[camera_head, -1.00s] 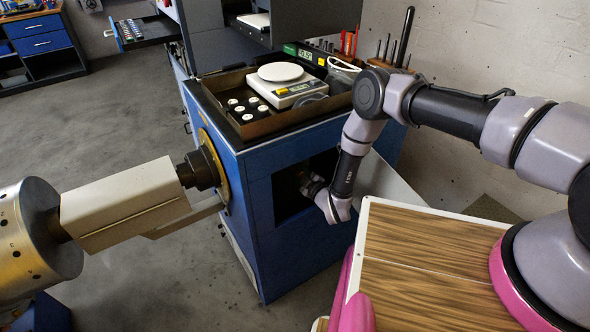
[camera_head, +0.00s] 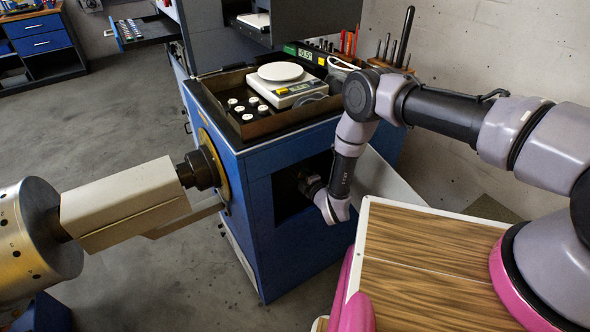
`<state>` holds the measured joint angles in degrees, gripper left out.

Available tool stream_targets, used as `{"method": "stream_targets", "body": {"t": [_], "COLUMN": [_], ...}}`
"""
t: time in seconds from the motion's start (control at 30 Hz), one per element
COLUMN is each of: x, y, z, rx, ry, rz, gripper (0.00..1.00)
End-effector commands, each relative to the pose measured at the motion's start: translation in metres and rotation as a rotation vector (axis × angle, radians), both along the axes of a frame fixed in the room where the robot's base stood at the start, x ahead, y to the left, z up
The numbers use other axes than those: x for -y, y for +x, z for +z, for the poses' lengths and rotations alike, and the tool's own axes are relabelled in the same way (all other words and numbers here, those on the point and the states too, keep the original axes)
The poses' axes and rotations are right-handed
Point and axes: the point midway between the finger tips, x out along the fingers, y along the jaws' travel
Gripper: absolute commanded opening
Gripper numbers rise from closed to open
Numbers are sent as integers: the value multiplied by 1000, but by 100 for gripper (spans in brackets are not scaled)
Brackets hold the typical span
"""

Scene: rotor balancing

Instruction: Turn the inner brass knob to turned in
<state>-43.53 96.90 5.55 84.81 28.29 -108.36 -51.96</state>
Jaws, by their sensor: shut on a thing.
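My gripper (camera_head: 303,182) reaches into the dark square opening (camera_head: 290,200) in the side of the blue cabinet (camera_head: 240,240). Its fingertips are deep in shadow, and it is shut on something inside. The inner brass knob cannot be made out; the gripper and the dark of the opening hide it. My wrist stands just outside the opening, at its right side.
On the cabinet top, a tray (camera_head: 262,128) holds a scale (camera_head: 285,88) and several white-topped pieces (camera_head: 250,105). A beige shaft housing (camera_head: 125,203) and a metal rotor (camera_head: 35,240) stand at left. An open grey door (camera_head: 385,185) is right of the opening.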

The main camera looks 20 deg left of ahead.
Motion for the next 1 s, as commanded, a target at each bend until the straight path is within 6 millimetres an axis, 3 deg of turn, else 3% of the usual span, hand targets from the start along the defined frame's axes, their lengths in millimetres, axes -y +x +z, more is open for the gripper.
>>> {"method": "stream_targets", "body": {"t": [0.47,0.5,0.57,1.0], "x": [0,0,0,8], "y": [-2,-2,-2,-5], "z": [-2,-2,-2,-1], "rx": [10,10,10,9], "ry": [-13,-13,-13,-13], "rz": [1,1,1,-2], "gripper": [0,46,69,72]}}
